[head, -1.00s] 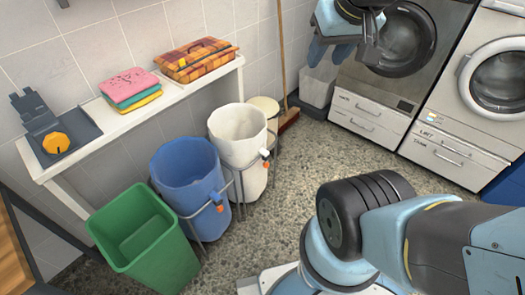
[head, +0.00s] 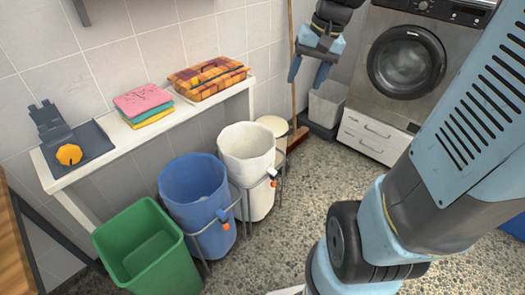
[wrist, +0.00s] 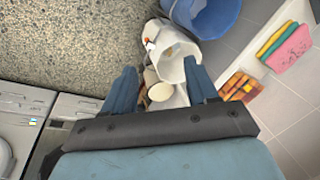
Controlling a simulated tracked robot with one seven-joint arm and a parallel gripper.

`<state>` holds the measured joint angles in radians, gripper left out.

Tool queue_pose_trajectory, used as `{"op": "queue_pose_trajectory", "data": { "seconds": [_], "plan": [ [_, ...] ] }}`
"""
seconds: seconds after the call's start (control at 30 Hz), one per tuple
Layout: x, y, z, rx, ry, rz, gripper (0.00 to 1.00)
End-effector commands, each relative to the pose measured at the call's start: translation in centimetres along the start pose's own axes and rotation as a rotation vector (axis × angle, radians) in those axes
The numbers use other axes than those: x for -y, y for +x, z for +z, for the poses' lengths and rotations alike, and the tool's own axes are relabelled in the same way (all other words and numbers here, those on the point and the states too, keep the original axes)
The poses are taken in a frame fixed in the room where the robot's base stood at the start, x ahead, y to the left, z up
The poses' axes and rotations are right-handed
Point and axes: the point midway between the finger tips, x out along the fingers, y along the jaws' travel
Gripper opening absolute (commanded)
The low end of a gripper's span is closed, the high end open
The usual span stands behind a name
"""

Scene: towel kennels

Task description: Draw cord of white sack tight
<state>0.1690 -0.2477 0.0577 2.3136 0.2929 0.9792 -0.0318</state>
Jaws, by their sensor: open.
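The white sack (head: 246,160) hangs open in a wire stand between the blue sack and a round cream lid. An orange toggle (head: 271,172) with a white piece sits on its front right side, below the rim. My gripper (head: 309,73) is open and empty, pointing down, above and behind the sack to the right. In the wrist view the white sack (wrist: 176,62) shows beyond my open fingers (wrist: 160,84), with its toggle (wrist: 148,44) at its left edge. The cord itself is too small to make out.
The blue sack (head: 196,185) and a green bin (head: 142,240) stand to the left. A white shelf (head: 110,165) behind holds folded cloths (head: 144,104) and a plaid bundle (head: 208,76). A broom (head: 293,130) and grey bin (head: 324,106) stand near the washer (head: 404,65). Floor in front is clear.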

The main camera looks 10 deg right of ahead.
Motion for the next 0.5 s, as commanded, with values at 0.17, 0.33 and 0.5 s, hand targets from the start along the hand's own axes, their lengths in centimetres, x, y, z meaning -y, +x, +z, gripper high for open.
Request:
{"op": "queue_pose_trajectory", "data": {
  "seconds": [0.17,0.33,0.5],
  "plan": [
    [-0.4,3.1,-3.4,0.099,0.092,-0.061,0.58],
    [-1.0,6.3,-6.3,0.186,0.181,-0.124,0.58],
    [-1.8,9.8,-9.2,0.265,0.272,-0.194,0.58]
  ]
}}
